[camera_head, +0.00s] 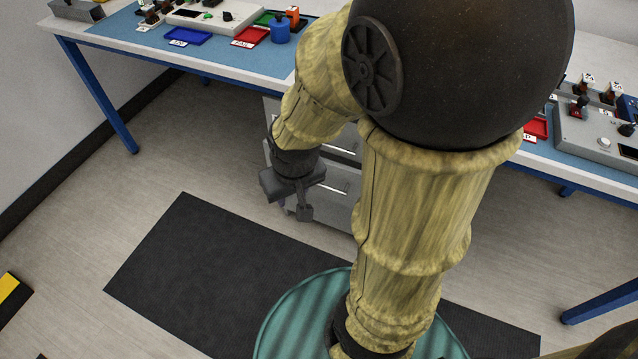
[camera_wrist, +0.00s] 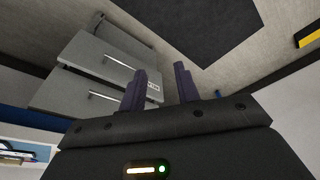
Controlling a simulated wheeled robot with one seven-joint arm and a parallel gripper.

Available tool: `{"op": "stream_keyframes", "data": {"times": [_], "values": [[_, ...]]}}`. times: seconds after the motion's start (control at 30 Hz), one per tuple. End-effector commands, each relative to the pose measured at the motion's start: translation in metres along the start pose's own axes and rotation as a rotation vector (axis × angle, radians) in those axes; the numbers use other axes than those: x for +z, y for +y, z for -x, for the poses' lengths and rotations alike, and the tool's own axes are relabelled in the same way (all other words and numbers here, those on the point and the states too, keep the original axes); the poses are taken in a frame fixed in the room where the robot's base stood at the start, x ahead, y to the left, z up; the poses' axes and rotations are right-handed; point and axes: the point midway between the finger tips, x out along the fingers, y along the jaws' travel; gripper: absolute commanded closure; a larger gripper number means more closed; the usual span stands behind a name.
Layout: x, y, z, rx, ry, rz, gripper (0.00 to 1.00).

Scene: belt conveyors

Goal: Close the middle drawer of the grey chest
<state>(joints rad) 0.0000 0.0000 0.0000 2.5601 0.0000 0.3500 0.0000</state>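The grey chest (camera_head: 271,107) stands under the workbench, largely hidden behind my arm in the head view. Two drawer fronts with bar handles show there, the upper (camera_head: 340,152) and the lower (camera_head: 330,190). In the wrist view the chest (camera_wrist: 72,50) appears upside down, with handled fronts (camera_wrist: 103,70) and a small white label (camera_wrist: 153,87). One front seems to stand out from the others; how far is unclear. My gripper (camera_head: 290,205) is in front of the chest. Its two dark fingers (camera_wrist: 160,85) are apart, with nothing between them.
The workbench (camera_head: 228,60) with blue top runs above the chest, carrying trays (camera_head: 188,36), a blue container (camera_head: 280,30) and a control box (camera_head: 590,130). A black mat (camera_head: 200,260) lies on the floor before the chest.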

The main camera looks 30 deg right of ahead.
Motion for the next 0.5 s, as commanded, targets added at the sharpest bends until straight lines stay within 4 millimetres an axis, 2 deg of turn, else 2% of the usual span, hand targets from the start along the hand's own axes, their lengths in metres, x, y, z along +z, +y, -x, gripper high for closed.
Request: {"op": "stream_keyframes", "data": {"times": [0.17,0.27,0.37,0.5], "values": [[-0.001,-0.002,-0.007,0.004,-0.027,0.064,0.68],[-0.001,-0.003,-0.022,0.015,-0.085,0.201,0.68],[-0.002,-0.005,-0.045,0.028,-0.174,0.416,0.68],[-0.003,-0.004,-0.082,0.045,-0.337,0.788,0.68]]}}
